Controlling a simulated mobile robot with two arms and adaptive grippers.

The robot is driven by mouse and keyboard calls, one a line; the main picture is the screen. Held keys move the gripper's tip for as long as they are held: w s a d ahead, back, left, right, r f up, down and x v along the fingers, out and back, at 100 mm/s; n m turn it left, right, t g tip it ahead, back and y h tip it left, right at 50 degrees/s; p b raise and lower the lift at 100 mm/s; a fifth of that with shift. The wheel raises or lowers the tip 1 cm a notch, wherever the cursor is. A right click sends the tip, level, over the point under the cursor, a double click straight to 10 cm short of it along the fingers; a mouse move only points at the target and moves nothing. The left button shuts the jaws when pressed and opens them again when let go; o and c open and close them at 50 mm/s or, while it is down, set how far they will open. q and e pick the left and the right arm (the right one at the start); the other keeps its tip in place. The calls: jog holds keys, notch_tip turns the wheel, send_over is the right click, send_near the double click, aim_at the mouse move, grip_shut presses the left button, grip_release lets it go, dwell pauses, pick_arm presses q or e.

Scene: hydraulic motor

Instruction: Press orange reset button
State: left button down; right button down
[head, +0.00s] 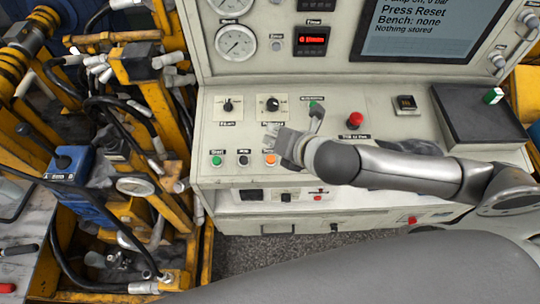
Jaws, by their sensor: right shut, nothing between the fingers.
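The orange button (270,159) is on the lower left of the light-grey control panel, the rightmost in a row with a green button (217,160) and a dark one (243,160). My right gripper (278,143) is over the panel just above and to the right of the orange button. It is shut with nothing held. The orange button is visible beside it; I cannot tell whether they touch. The screen (415,30) reads "Press Reset", "Bench: none" and "Nothing stored". My left gripper is not in view.
A red knob (354,120) stands on the panel behind my right forearm. Two black dials (228,105) and a small grey lever (318,112) are behind the gripper. A yellow frame with hoses (130,120) stands close on the left.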

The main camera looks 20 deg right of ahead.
jog(key=shift+d+r+n, duration=0.1)
jog(key=shift+r+n, duration=0.05)
jog(key=shift+n, duration=0.15)
jog(key=b, duration=0.8)
send_over(274, 159)
notch_tip(274, 159, down, 7)
jog(key=shift+s+f, duration=0.15)
jog(key=shift+f, duration=0.05)
jog(key=shift+f+b, duration=0.4)
jog(key=shift+f, duration=0.3)
jog(key=shift+f, duration=0.1)
dwell(0.5)
